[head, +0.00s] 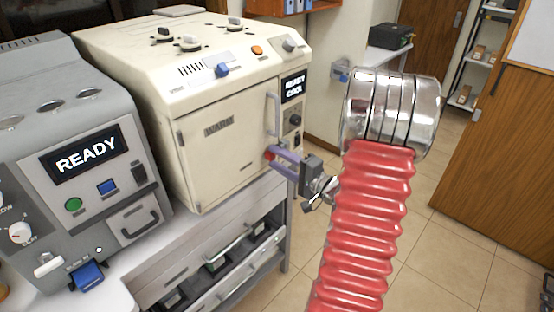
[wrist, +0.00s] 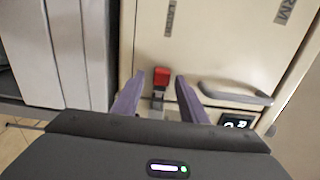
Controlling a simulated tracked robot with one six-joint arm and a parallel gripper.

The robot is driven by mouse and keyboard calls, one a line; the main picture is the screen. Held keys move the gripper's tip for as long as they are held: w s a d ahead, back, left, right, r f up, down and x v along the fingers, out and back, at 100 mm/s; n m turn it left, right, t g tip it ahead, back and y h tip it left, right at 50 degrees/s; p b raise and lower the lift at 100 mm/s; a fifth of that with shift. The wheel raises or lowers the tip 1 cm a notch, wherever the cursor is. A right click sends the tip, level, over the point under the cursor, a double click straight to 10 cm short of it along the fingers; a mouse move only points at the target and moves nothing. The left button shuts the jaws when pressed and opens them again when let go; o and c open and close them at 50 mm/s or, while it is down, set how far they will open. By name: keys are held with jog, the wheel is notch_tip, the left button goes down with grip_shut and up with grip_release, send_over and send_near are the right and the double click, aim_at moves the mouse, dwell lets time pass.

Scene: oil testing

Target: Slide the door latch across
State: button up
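The cream machine's door (head: 226,142), marked WARM, is closed. The red door latch (head: 269,155) sits at the door's right edge, below the door handle (head: 272,114). It also shows in the wrist view as a red knob (wrist: 161,75) on a small metal part. My gripper (head: 275,157) has purple fingers and points at the door edge. In the wrist view my gripper (wrist: 161,80) is open, with a finger on each side of the latch and a gap to both. The fingers partly hide the latch in the head view.
The handle (wrist: 235,93) lies close to one finger in the wrist view. A display (head: 293,87) reads READY COOL. A grey machine (head: 95,165) stands at left. Below is a bench with drawers (head: 225,265).

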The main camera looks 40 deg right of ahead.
jog(key=s+d, duration=0.1)
jog(key=s, duration=1.2)
jog(key=shift+d, duration=0.2)
jog(key=shift+s, duration=0.1)
dwell(0.3)
jog(key=s+a+f+n+g+y, duration=0.2)
jog(key=s+a+f+g, duration=0.15)
jog(key=a+g, duration=0.5)
jog(key=s+a+f+n+g+y, duration=0.2)
jog(key=s+a+f+g, duration=0.3)
jog(key=a, duration=0.6)
jog(key=w+a+r+n+h, duration=0.1)
jog(key=a+r+n+h, duration=0.2)
jog(key=a+r+n, duration=0.3)
jog(key=w+a+r+n+t+h, duration=0.1)
jog(key=w+a+r+n+h, duration=0.1)
jog(key=a+r+n, duration=0.4)
notch_tip(320, 180, up, 5)
jog(key=shift+w+a+r+n+h, duration=0.15)
jog(key=shift+a+n+h, duration=0.25)
jog(key=shift+a, duration=0.75)
